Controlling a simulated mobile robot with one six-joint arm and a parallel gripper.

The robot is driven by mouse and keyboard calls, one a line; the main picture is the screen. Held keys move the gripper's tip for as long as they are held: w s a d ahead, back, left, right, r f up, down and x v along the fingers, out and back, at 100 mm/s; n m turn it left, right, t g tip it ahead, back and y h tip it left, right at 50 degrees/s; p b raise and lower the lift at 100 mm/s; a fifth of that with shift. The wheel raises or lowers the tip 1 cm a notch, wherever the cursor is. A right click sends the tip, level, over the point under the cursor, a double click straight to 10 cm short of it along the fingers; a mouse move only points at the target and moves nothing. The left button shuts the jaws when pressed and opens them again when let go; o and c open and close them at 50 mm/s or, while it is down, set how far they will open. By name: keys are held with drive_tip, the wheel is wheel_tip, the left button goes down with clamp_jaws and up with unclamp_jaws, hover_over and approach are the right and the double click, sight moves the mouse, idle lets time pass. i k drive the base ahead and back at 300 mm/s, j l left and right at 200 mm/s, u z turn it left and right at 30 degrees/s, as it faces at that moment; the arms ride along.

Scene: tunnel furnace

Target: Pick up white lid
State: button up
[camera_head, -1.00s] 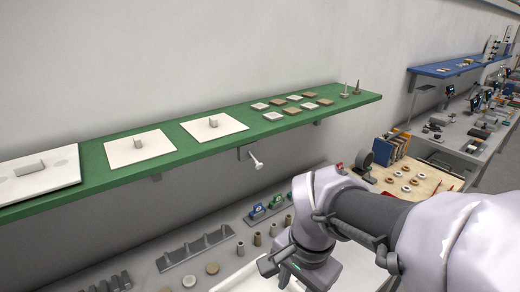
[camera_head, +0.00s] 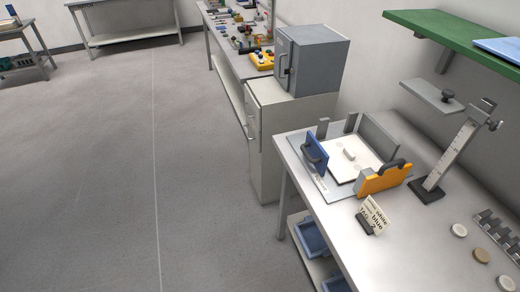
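A flat white plate with a small raised block on top, which looks like the white lid (camera_head: 366,170), lies in a fixture on the grey bench at the right. A blue clamp block (camera_head: 314,152) stands at its left and an orange block (camera_head: 384,178) at its front right. Grey upright walls (camera_head: 378,135) stand behind it. My gripper and arm are not in this view.
A small sign card (camera_head: 376,214) stands in front of the fixture. A stand with a scale (camera_head: 450,155) is to its right, with round discs (camera_head: 459,230) nearby. A grey box oven (camera_head: 312,60) sits on a cabinet beyond. The floor (camera_head: 150,170) at left is clear.

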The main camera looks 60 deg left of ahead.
sight(349, 155)
drive_tip(key=u, duration=1.45)
drive_tip(key=z, duration=2.5)
drive_tip(key=u, duration=2.55)
drive_tip(key=i+j+z, duration=0.65)
drive_tip(key=z, duration=0.15)
drive_tip(key=i+j+z, duration=0.25)
drive_tip(key=j, duration=0.2)
drive_tip(key=j+z, duration=0.25)
drive_tip(key=i+j+z, duration=0.1)
drive_tip(key=j+z, duration=0.15)
drive_tip(key=j, duration=0.2)
drive_tip(key=j+z, duration=0.3)
drive_tip(key=i+j, duration=0.05)
drive_tip(key=j, duration=0.05)
